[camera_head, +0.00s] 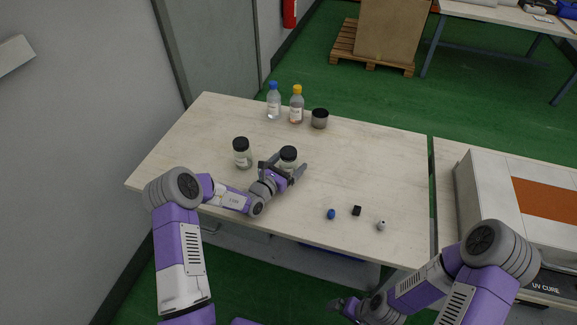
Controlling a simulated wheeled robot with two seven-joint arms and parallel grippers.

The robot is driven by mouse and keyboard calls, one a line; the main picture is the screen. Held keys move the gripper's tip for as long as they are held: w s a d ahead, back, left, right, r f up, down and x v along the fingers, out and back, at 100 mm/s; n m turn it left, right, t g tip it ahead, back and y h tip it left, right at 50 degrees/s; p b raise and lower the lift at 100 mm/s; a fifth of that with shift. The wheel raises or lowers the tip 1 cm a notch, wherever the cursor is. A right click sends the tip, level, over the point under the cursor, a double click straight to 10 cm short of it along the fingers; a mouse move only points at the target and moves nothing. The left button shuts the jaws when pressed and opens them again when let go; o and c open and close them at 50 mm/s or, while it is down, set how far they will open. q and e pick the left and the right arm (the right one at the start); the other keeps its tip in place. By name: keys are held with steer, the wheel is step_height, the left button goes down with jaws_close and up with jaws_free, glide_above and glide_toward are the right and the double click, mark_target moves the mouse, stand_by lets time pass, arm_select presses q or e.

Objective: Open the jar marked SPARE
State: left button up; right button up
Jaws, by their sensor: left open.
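One jar (242,158) is to the left of my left gripper. The other jar (289,153) stands at my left gripper (285,168). My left gripper is open, with its fingers to either side of this jar's near side; I cannot tell whether they touch it. The labels are too small to read, so I cannot tell which jar is marked SPARE. My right gripper (345,306) is low at the bottom, in front of the table; its jaws are unclear.
A blue item (332,214), a black cube (357,211) and a small white item (381,225) lie front right.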

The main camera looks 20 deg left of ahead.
mark_target(289, 151)
arm_select(q)
steer(key=c, duration=1.2)
steer(key=shift+o, duration=0.2)
step_height(289, 151, up, 10)
steer(key=p, duration=0.3)
steer(key=o, duration=0.6)
steer(key=c, duration=0.9)
steer(key=shift+c, duration=0.2)
steer(key=shift+s, duration=0.1)
